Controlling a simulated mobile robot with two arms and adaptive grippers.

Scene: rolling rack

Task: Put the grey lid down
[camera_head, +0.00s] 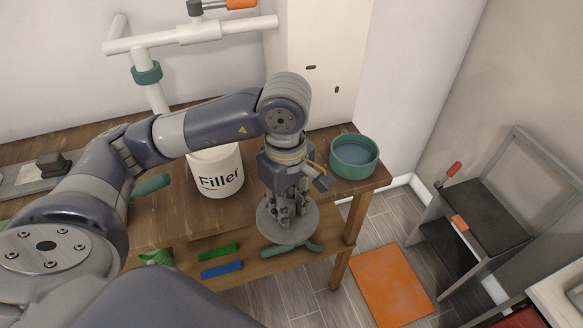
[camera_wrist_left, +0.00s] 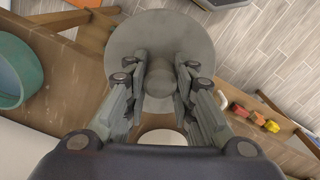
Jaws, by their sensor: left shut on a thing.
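The grey lid (camera_head: 266,225) is a round disc with a knob on top. My left gripper (camera_head: 287,208) is shut on its knob and holds it near the front edge of the wooden table. In the left wrist view the lid (camera_wrist_left: 160,35) lies beyond the fingertips, and the knob sits between the fingers of the gripper (camera_wrist_left: 160,85). Whether the lid touches the table cannot be told. A white tub labelled "Filler" (camera_head: 217,172) stands on the table, left of the gripper. My right gripper is not in view.
A green round container (camera_head: 354,156) with blue-grey contents stands at the table's right corner. Green and blue tools (camera_head: 221,268) lie on a lower shelf. A green-handled tool (camera_head: 291,248) lies just below the lid. An orange mat (camera_head: 392,286) lies on the floor; a dark-shelved rack (camera_head: 485,215) stands right.

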